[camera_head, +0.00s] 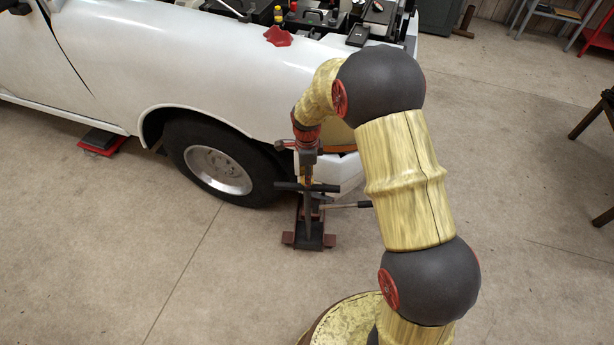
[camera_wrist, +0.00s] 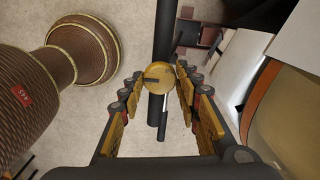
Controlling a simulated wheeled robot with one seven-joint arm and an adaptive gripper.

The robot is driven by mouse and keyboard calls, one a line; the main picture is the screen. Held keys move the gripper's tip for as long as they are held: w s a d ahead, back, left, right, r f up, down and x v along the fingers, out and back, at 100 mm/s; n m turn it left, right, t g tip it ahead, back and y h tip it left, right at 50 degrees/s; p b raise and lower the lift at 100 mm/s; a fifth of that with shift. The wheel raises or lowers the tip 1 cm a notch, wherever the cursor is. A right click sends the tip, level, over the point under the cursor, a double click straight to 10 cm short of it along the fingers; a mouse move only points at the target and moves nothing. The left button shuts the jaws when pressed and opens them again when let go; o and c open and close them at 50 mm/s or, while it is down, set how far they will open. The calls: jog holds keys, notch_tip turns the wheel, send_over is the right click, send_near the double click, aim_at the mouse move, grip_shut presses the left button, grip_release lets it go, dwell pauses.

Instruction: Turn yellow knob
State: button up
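The round yellow knob (camera_wrist: 158,77) is in the middle of the wrist view, with a dark slot or bar across its face. It sits at a black upright post of the jack (camera_head: 308,236), which stands on the floor by the truck's front corner. My gripper (camera_wrist: 159,72) has its two yellow-and-black fingers spread, one on each side of the knob, with the tips close to its rim. Contact is not clear. In the head view my gripper (camera_head: 308,172) points down over the jack, and the knob is not clearly visible there.
The white truck (camera_head: 190,60) with its front wheel (camera_head: 218,170) stands left of the jack. A dark handle (camera_head: 346,205) sticks out from the jack to the right. A red item (camera_head: 278,36) lies on the fender. The floor in front is clear.

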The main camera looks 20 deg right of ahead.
jog(key=o, duration=0.4)
notch_tip(320, 180, up, 12)
dwell(0.7)
dwell(0.4)
